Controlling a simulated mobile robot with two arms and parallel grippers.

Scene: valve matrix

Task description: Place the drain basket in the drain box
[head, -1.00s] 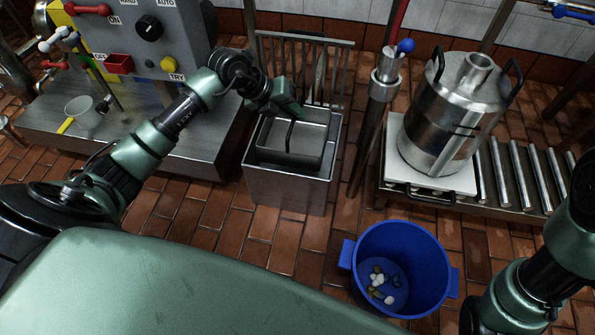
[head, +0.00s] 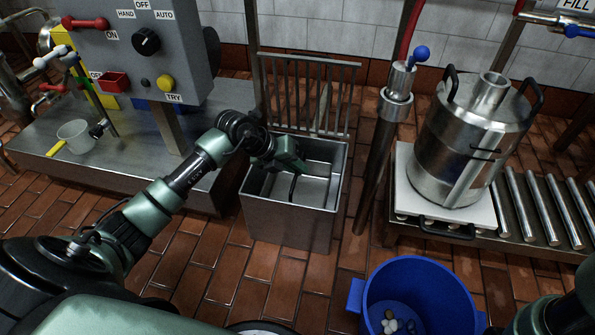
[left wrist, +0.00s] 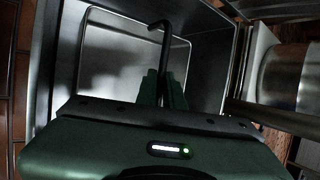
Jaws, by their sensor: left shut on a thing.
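The drain box (head: 288,225) is an open grey metal bin on the floor in the middle of the head view. The drain basket (left wrist: 110,60) is a shallow grey metal pan with a rounded rim, down inside the box walls. Its dark bent handle (head: 293,187) stands up in the box. My left gripper (left wrist: 165,82) is shut on this handle, with its fingers at the box opening; it also shows in the head view (head: 303,166). The basket's underside is hidden, so I cannot tell whether it touches the bottom. My right gripper is out of view.
A metal grate (head: 310,95) stands upright behind the box. A pipe (head: 385,150) with a blue-knobbed valve rises to its right. A steel pot (head: 468,145) stands on a white plate at right. A blue bucket (head: 405,275) with stones is at front right.

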